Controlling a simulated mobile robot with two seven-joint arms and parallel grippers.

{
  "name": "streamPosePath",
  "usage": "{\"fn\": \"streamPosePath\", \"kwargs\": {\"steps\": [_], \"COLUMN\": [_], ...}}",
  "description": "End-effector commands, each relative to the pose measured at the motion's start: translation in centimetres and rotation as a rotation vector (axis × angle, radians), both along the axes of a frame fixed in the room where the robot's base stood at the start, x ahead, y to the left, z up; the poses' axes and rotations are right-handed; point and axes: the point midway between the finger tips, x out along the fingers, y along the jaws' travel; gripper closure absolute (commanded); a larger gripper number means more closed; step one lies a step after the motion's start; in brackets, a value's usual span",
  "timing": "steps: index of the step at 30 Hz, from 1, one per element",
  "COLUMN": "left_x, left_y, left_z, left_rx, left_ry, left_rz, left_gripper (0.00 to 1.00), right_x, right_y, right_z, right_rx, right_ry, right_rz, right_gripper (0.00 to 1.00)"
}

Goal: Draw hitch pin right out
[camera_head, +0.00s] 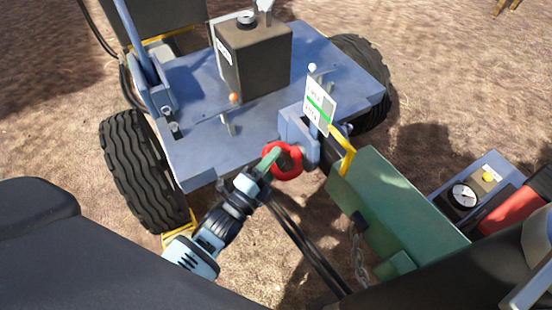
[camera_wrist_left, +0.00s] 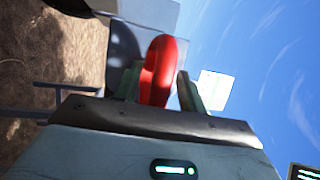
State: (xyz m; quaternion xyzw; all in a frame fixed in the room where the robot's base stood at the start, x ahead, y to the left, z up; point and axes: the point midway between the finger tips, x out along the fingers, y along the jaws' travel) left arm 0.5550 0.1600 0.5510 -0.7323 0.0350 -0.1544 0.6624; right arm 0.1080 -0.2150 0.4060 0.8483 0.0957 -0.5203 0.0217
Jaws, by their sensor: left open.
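The hitch pin's red ring handle (camera_head: 283,161) is beside the blue-grey hitch bracket (camera_head: 298,133) at the trailer's front edge. The pin's shank cannot be made out. My left gripper (camera_head: 271,158) reaches in from the lower left, at the near left side of the ring. In the left wrist view the red ring (camera_wrist_left: 158,70) stands between the two open fingers (camera_wrist_left: 160,92); whether either finger touches it cannot be told. My right gripper is not in view.
A blue-grey trailer deck (camera_head: 200,145) on black tyres (camera_head: 143,170) carries a dark box (camera_head: 253,60). A green drawbar (camera_head: 395,205) with a yellow handle (camera_head: 345,150) and a hanging chain (camera_head: 360,255) lies to the right. A white and green tag (camera_head: 320,106) stands above the bracket. A gauge (camera_head: 464,195) is at right.

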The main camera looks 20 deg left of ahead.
Motion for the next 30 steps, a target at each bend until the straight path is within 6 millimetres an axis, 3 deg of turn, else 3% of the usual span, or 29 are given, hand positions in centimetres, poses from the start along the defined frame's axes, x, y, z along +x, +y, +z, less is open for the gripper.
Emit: {"fn": "streamPosePath", "kwargs": {"steps": [12, 21, 30], "left_x": [0.8, 0.8, 0.4], "left_y": [-0.2, -0.2, 0.1], "left_z": [0.2, 0.2, 0.2], "left_rx": [0.000, 0.000, 0.001], "left_ry": [0.000, 0.000, 0.001], "left_rz": [0.000, 0.000, 0.001], "left_gripper": [0.61, 1.00, 1.00], "right_x": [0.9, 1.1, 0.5], "right_y": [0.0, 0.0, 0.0], "right_z": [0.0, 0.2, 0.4], "right_rx": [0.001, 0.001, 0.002], "right_ry": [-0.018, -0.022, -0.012], "right_rz": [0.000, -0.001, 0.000], "right_gripper": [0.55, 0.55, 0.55]}}
